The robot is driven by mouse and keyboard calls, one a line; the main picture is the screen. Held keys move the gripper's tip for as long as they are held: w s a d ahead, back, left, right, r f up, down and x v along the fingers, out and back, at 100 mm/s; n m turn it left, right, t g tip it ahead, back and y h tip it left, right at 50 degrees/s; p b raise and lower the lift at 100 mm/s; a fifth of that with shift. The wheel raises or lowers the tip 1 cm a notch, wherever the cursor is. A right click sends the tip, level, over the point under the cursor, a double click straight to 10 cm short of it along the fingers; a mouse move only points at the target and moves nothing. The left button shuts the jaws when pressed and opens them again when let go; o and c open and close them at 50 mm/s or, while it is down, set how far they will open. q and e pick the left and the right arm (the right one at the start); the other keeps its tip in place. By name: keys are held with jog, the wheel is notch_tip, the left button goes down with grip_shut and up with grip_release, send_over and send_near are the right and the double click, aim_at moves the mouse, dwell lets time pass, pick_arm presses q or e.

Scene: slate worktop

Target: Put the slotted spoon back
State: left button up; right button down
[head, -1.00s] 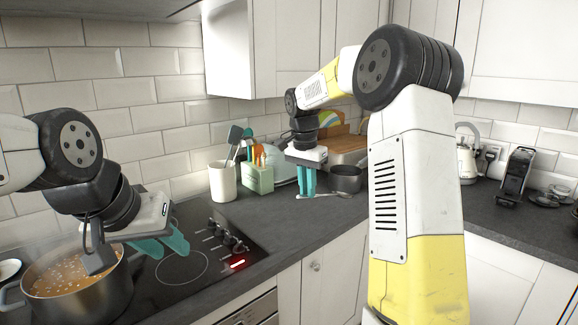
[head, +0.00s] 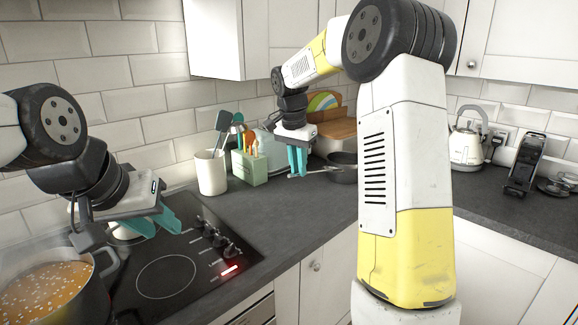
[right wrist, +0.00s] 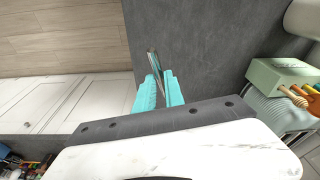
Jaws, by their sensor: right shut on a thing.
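My right gripper (head: 298,161) is shut on the slotted spoon, over the back worktop beside the dark pan. The spoon shows as a thin metal handle (head: 318,172) to the right of the fingers in the head view. In the right wrist view, the thin shiny spoon (right wrist: 154,62) sticks out between the teal fingers (right wrist: 159,92); its slotted end cannot be made out. A white crock (head: 211,173) holding dark utensils stands left of this gripper. My left gripper (head: 156,226) is open and empty above the hob, beside the pot.
A steaming pot of orange soup (head: 48,292) stands at the lower left by the black hob (head: 165,277). A green block (head: 249,168) with wooden-handled tools stands between crock and right gripper. A dark pan (head: 342,172) is just right of it. The front worktop is clear.

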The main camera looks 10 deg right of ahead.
notch_tip(320, 180, down, 7)
dwell(0.8)
jog(key=shift+r, duration=0.1)
jog(key=c, duration=1.3)
grip_release()
jog(key=shift+c, duration=0.2)
jog(key=shift+r, duration=0.1)
jog(key=shift+c, duration=0.3)
jog(key=shift+r, duration=3.95)
